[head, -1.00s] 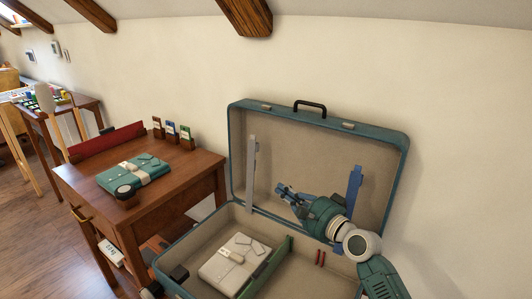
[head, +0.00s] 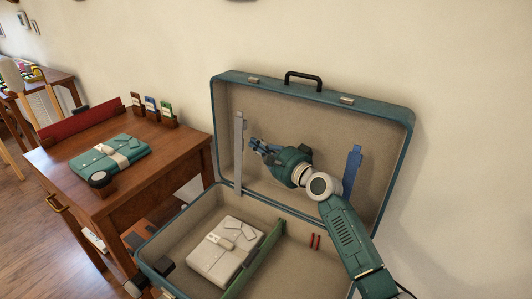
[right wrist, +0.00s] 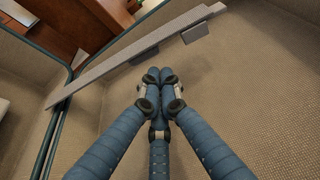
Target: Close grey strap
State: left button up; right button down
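The grey strap (head: 239,150) stands nearly upright against the left inside of the open suitcase lid (head: 312,112). In the right wrist view the grey strap (right wrist: 135,56) runs diagonally across the top, with a small buckle-like block on it. My right gripper (head: 256,147) is in front of the lid, just right of the strap. In the right wrist view its blue fingers (right wrist: 160,76) come together at the tips with nothing between them. The tips point toward the strap, seemingly apart from it. My left gripper is not in view.
A blue strap (head: 352,171) is on the lid's right side, close to my right arm. The suitcase base holds folded pale clothing (head: 224,250), a green divider (head: 258,259) and red items (head: 315,241). A wooden desk (head: 150,180) with a teal folded shirt (head: 110,154) stands left.

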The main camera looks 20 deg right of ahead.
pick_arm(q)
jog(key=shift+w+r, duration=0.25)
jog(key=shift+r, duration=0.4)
pick_arm(e)
jog(key=shift+x, duration=0.9)
jog(key=shift+s, duration=0.1)
pick_arm(q)
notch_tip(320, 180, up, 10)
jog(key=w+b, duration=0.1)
jog(key=b, duration=0.2)
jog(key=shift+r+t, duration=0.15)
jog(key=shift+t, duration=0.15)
pick_arm(e)
jog(key=s+a+f+n+t+y, duration=0.1)
jog(key=s+a+f+n, duration=0.1)
jog(key=s+a+n, duration=0.2)
jog(key=s+a+f+n+t+y, duration=0.1)
jog(key=s+a+f+n, duration=0.1)
jog(key=s+a+n, duration=0.3)
jog(key=shift+s+a+f+n, duration=0.35)
jog(key=shift+s+a, duration=1.15)
jog(key=shift+a, duration=1.75)
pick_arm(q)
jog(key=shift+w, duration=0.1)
pick_arm(e)
jog(key=shift+f, duration=0.1)
